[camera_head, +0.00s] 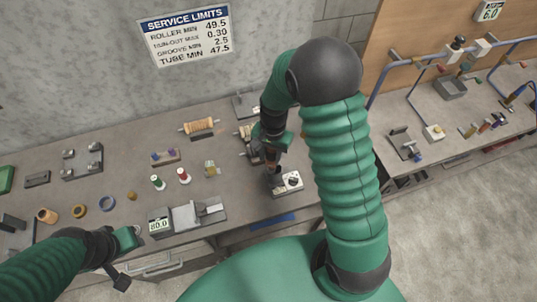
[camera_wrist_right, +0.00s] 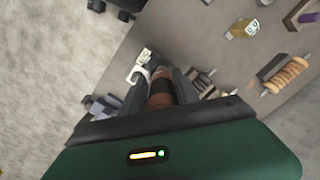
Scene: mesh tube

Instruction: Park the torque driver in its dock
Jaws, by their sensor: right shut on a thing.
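My right gripper (camera_head: 271,158) reaches down over the bench's middle, shut on the torque driver. In the right wrist view the driver's brown and dark handle (camera_wrist_right: 160,88) sits between the two dark fingers. In the head view little of the driver shows below the gripper. Just below it is a small grey stand (camera_head: 275,181) beside a white plate with a black knob (camera_head: 291,181); this looks like the dock area. I cannot tell whether the driver's tip touches it. My left gripper (camera_head: 124,260) hangs near the bench's front left edge, its jaws unclear.
A grey fixture with a display reading 80.0 (camera_head: 160,222) stands at the front left. A roller fixture (camera_head: 247,143) stands close beside the right gripper.

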